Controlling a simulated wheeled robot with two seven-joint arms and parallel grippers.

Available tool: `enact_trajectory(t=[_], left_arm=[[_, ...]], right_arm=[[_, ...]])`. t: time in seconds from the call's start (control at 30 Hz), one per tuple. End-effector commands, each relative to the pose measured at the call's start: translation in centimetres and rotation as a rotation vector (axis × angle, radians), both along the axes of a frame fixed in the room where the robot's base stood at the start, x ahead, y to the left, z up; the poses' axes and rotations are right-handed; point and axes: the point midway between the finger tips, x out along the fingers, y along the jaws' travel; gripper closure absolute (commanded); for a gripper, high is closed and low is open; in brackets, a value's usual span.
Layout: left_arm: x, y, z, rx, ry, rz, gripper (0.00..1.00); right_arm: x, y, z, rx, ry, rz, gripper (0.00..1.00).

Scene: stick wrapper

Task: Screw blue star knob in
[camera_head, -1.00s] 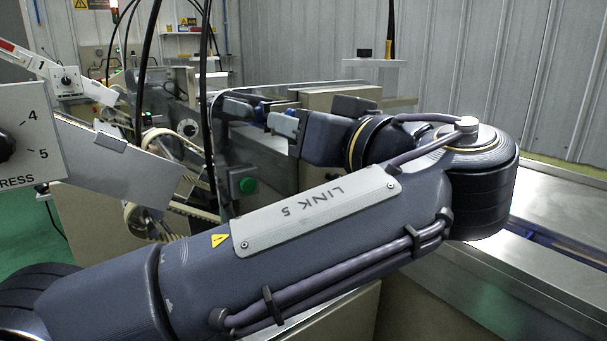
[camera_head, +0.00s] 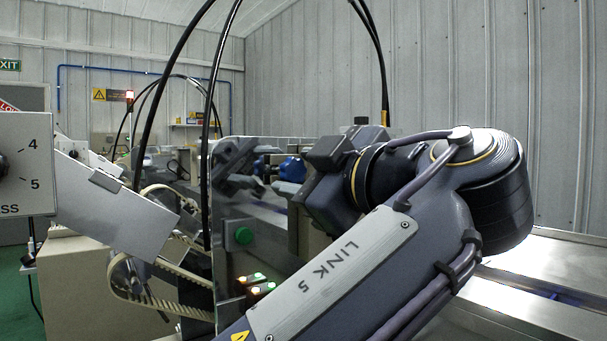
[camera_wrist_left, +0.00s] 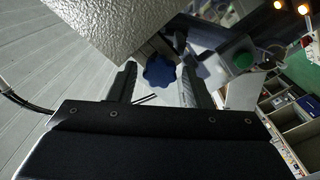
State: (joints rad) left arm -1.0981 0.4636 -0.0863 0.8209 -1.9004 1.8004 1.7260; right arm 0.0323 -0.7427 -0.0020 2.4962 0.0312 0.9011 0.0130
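The blue star knob (camera_head: 291,168) is in front of a shiny upright plate, which shows its reflection to the left. In the left wrist view the knob (camera_wrist_left: 158,72) is between the two fingers, near their tips. My left gripper (camera_head: 288,178) reaches toward the plate from the right. In the left wrist view, the left gripper (camera_wrist_left: 157,82) is open, with a finger on each side of the knob and visible gaps beside it. The knob's shaft and hole are hidden. My right gripper is in neither view.
A white dial panel (camera_head: 28,165) is at the left. A metal bench surface (camera_head: 555,268) extends at the right.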

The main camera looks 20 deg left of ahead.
Motion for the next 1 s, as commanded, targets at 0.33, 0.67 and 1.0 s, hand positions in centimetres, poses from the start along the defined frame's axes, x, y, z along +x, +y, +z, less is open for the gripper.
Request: enact_trajectory(t=[0.33,0.67,1.0], left_arm=[[0.0,0.0,0.1,0.008,0.010,0.000,0.94],[0.0,0.0,0.7,0.361,0.462,0.000,0.95],[0.0,0.0,0.6,0.684,0.877,0.001,0.95]], right_arm=[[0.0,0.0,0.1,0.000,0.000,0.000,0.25],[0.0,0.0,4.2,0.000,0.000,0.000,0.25],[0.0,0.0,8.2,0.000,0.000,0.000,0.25]])
